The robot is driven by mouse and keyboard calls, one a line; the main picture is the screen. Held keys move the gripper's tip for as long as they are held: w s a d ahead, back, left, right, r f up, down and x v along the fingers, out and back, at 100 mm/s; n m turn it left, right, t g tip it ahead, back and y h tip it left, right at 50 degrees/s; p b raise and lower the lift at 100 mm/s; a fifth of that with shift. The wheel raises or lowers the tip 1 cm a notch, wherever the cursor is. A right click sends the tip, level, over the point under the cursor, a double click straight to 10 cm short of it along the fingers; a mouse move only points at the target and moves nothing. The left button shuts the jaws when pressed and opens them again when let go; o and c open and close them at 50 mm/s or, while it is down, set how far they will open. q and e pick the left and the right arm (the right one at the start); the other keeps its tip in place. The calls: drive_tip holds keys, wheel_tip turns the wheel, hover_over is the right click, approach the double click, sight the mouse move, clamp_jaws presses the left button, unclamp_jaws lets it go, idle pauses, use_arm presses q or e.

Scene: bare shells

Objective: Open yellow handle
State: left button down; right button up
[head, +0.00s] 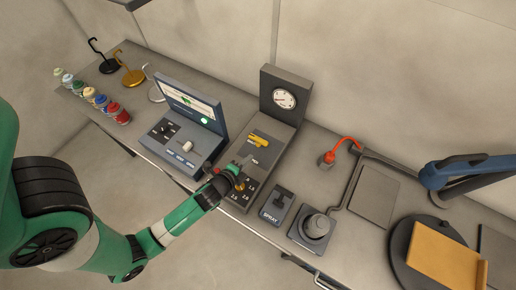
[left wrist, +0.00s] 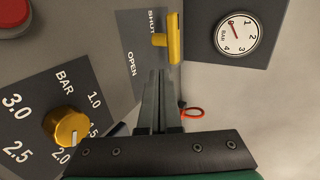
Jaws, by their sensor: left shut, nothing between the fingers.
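The yellow handle (head: 259,140) is on the grey panel below the pressure gauge. In the left wrist view the yellow handle (left wrist: 174,38) is a bar on a short stem, beside a plate lettered SHUT and OPEN. The bar lies nearer the SHUT lettering. My left gripper (head: 244,163) is shut and empty, over the panel between the gold knob and the handle. In the left wrist view its fingers (left wrist: 160,75) point toward the handle, and their tips appear just short of it. I cannot tell whether they touch it. My right gripper is not in view.
The gold knob (left wrist: 66,126) with its BAR scale and a red button (left wrist: 12,14) are near the fingers. The gauge (head: 285,98) stands behind. A screen console (head: 190,105) is to the left, a SPRAY switch (head: 277,207) to the right.

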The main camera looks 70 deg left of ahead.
sight(258, 142)
use_arm(q)
drive_tip(key=x, duration=0.4)
drive_tip(key=shift+b, duration=0.3)
drive_tip(key=shift+w+a+r, duration=0.1)
drive_tip(key=shift+w+a, duration=0.45)
drive_tip(key=shift+w, duration=0.2)
drive_tip(key=shift+w+a, duration=0.55)
drive_tip(key=shift+w, duration=0.2)
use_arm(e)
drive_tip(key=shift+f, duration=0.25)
use_arm(q)
drive_tip(key=shift+w, duration=0.1)
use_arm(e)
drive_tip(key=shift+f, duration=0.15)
